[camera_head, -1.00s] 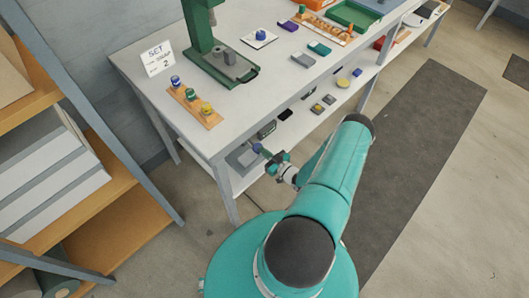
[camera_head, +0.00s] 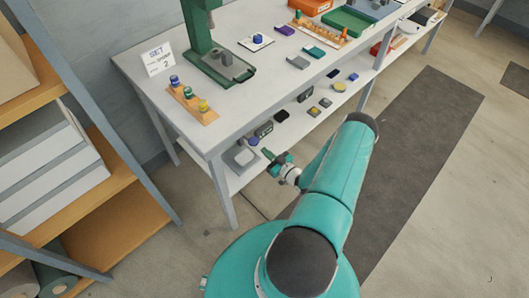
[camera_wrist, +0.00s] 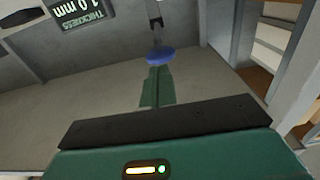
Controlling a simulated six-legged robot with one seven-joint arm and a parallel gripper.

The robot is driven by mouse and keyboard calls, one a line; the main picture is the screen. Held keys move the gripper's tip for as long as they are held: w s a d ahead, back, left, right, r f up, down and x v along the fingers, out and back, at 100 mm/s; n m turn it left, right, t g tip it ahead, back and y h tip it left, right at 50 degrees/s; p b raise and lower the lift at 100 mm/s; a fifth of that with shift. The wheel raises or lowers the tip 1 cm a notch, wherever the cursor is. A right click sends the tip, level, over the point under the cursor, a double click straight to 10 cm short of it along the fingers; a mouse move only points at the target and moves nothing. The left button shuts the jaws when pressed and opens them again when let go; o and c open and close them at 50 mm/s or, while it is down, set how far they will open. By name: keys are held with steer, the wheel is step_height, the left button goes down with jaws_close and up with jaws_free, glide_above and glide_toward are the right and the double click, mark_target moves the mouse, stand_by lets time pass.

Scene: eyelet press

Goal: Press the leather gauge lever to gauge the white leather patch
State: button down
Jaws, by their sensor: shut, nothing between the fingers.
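The leather gauge (camera_head: 242,157) stands on the lower shelf at the near end of the bench. Its lever ends in a blue knob (camera_head: 253,141), which also shows in the wrist view at upper middle (camera_wrist: 160,55). The gauge's display (camera_wrist: 80,12) reads thickness 1.0 mm, upside down. My gripper (camera_head: 266,152) is shut and empty, a little to the right of the knob in the head view. In the wrist view, its fingers (camera_wrist: 156,75) point up toward the knob, and I cannot tell whether they touch. I cannot make out the white leather patch at the gauge.
The bench top (camera_head: 160,95) overhangs the shelf. It carries the green eyelet press (camera_head: 225,65), a wooden strip (camera_head: 193,104) with coloured knobs, and a "SET 2" sign (camera_head: 158,59). Several small pieces lie farther along the shelf. Orange-shelved racking (camera_head: 100,215) stands at left.

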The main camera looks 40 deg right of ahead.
steer(key=s+f, duration=0.1)
steer(key=s, duration=0.6)
steer(key=shift+s+f, duration=0.2)
steer(key=shift+f, duration=0.15)
steer(key=shift+d, duration=0.1)
steer(key=shift+s, duration=0.15)
stand_by(0.4)
